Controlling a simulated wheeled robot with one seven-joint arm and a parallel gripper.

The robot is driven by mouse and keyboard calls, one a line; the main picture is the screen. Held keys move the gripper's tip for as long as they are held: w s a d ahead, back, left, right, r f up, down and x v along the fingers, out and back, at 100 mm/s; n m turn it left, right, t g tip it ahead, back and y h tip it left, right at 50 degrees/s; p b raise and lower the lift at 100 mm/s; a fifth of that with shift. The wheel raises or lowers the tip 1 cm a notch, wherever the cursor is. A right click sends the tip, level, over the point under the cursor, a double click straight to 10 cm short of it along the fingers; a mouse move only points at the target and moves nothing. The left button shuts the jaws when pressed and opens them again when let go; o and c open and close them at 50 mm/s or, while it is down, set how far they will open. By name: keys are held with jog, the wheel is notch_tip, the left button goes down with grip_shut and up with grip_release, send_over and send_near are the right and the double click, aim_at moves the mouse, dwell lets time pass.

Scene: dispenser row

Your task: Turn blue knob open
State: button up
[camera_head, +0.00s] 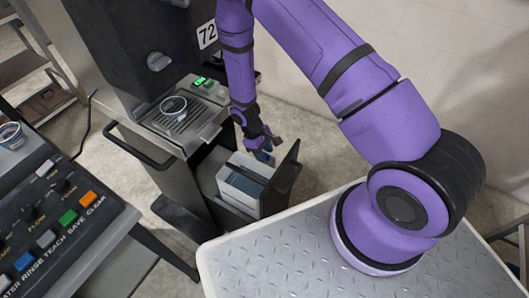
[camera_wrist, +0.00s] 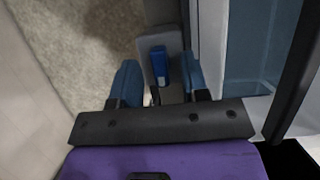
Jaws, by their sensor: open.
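The blue knob (camera_wrist: 161,68) is a small upright blue piece on a grey block (camera_wrist: 160,42) in the wrist view. My gripper (camera_wrist: 158,62) is open, with one blue-padded finger on each side of the knob. The fingers look apart from the knob, though their height relative to it is hard to tell. In the head view my gripper (camera_head: 263,148) reaches down beside the open drawer of the dispenser. I cannot make out the knob there; my fingers hide that spot.
The open drawer holds a white bin (camera_head: 240,190) with blue inside; its dark front panel (camera_head: 283,180) stands close to my gripper. A cup (camera_head: 173,107) sits on the drip tray above. A button panel (camera_head: 50,225) is at left. A ridged metal surface (camera_head: 285,260) lies in front.

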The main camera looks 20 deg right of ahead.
jog(key=v, duration=1)
jog(key=shift+r, duration=0.25)
jog(key=s+d+r+m+t+y, duration=0.1)
jog(key=d+r+m+t, duration=0.15)
jog(key=r, duration=1.25)
jog(key=s+d+r+m+t+y, duration=0.1)
jog(key=s+d+r, duration=0.15)
jog(key=r, duration=1.35)
jog(key=s+d+r+m+t, duration=0.2)
jog(key=s+r, duration=0.6)
jog(key=s, duration=0.2)
jog(key=s+d+r+m+t, duration=0.2)
jog(key=s+r, duration=0.5)
jog(key=s, duration=0.4)
jog(key=shift+d+r+t+y, duration=0.4)
jog(key=shift+t, duration=0.25)
